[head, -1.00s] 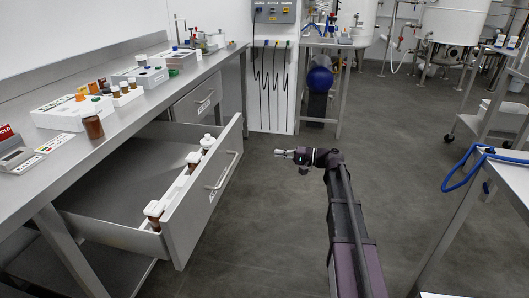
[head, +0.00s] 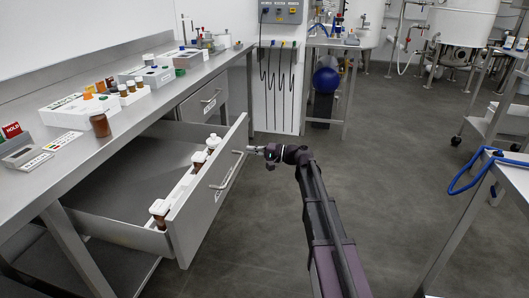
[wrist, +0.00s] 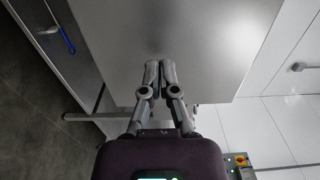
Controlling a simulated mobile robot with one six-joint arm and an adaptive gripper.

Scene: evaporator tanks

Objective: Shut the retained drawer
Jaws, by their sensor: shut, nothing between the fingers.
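The open drawer (head: 130,196) is pulled far out from under the steel worktop at the left in the head view. Its grey front panel (head: 205,205) carries a bar handle (head: 222,178) and a label. Brown bottles with white caps stand in a white rack (head: 185,186) just behind the front. My gripper (head: 250,149) is shut and empty, close to the upper far end of the handle; I cannot tell whether it touches. In the wrist view the closed fingers (wrist: 160,75) lie over a large grey panel I cannot identify for certain.
The worktop (head: 165,95) holds bottle racks, a brown bottle (head: 100,125) and a HOLD sign (head: 12,131). A closed drawer (head: 208,100) sits beyond the open one. A table with a blue hose (head: 470,172) stands right. Floor (head: 385,190) between is clear.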

